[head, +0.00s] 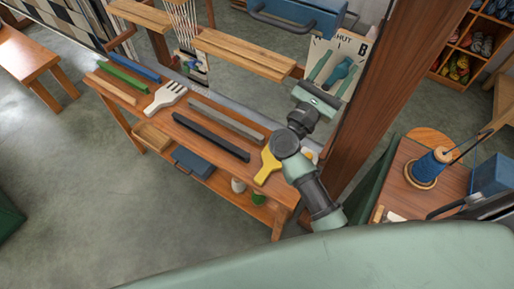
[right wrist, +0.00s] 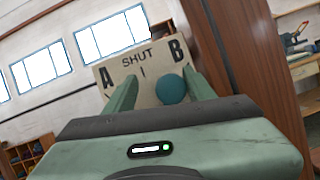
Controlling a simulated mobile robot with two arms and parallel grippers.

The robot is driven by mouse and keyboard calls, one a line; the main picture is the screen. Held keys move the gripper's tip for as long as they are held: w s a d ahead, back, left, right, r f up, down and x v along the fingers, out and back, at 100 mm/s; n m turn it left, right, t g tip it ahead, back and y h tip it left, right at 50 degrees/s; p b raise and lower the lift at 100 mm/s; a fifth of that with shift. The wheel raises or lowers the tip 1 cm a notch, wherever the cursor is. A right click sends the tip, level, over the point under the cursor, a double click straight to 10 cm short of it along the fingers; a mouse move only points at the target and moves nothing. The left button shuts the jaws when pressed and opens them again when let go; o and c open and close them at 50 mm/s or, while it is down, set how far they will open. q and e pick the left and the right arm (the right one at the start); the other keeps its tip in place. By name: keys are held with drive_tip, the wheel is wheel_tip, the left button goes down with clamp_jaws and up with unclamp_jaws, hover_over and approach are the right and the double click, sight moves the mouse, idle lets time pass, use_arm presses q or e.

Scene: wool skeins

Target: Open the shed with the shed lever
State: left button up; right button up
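The shed lever's cream panel (head: 350,50) is fixed by a wooden post and is marked A, SHUT and B. It also shows in the right wrist view (right wrist: 143,68). The lever's round teal knob (right wrist: 171,89) stands in front of the panel, below and right of the word SHUT. The knob (head: 341,72) shows between the fingers in the head view. My right gripper (head: 336,69) is open, with one finger on each side of the knob. In the wrist view the knob is nearer the right finger, with a gap at the left. The lever's shaft is hidden. My left gripper is out of view.
A wooden bench (head: 187,123) holds coloured bars, a white comb and a yellow tool (head: 267,167). The wooden post (head: 385,95) rises close beside my right arm. A blue spool (head: 431,165) stands on a side table at right.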

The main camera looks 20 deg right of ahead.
use_arm(q)
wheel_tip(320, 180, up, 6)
drive_tip(key=p, duration=0.4)
use_arm(e)
drive_tip(key=n, duration=0.1)
drive_tip(key=w+a+n+t+y, duration=0.1)
drive_tip(key=n, duration=0.1)
drive_tip(key=shift+w+a+r+t, duration=0.2)
drive_tip(key=shift+w+r+t, duration=0.1)
drive_tip(key=shift+r, duration=0.1)
drive_tip(key=b+v, duration=0.5)
drive_tip(key=v, duration=0.3)
drive_tip(key=w+a+n+t+y, duration=0.1)
drive_tip(key=a+n+t+y, duration=0.2)
drive_tip(key=a+n+y, duration=0.65)
drive_tip(key=w+a+n+t+y, duration=0.25)
drive_tip(key=a+n+y, duration=0.25)
drive_tip(key=n+y, duration=1)
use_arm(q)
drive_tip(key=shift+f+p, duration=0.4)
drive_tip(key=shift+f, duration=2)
use_arm(e)
drive_tip(key=s+a+f+n+g+h, duration=0.1)
drive_tip(key=s+f+n+g+h, duration=0.1)
drive_tip(key=s+f+n+g, duration=0.8)
drive_tip(key=shift+s+a+f+n, duration=0.4)
drive_tip(key=shift+f+n, duration=1.45)
drive_tip(key=shift+n, duration=2.2)
